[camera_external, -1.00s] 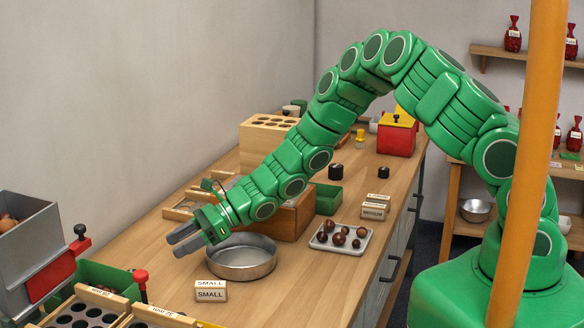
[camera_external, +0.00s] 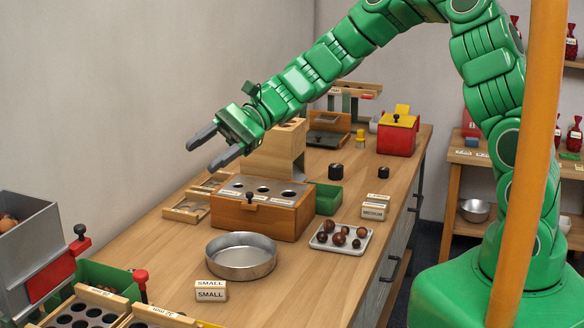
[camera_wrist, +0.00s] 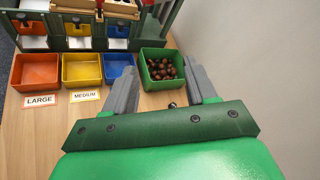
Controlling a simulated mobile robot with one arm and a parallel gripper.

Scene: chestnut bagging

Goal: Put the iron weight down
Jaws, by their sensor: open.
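My gripper (camera_external: 202,155) is open in the external view, raised high above the bench at the left of the wooden block. In the wrist view its two grey fingers (camera_wrist: 160,75) stand apart with nothing held between them. My gripper is well apart from both. I cannot tell which one is the task's weight. Neither is clearly identifiable in the wrist view.
A round metal pan (camera_external: 241,272) looks empty near a SMALL sign (camera_external: 211,292). A wooden box with holes (camera_external: 228,216) stands behind it. A white tray (camera_external: 318,247) holds several chestnuts. The wrist view shows a green bin of chestnuts (camera_wrist: 144,86) beside orange, yellow and blue bins.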

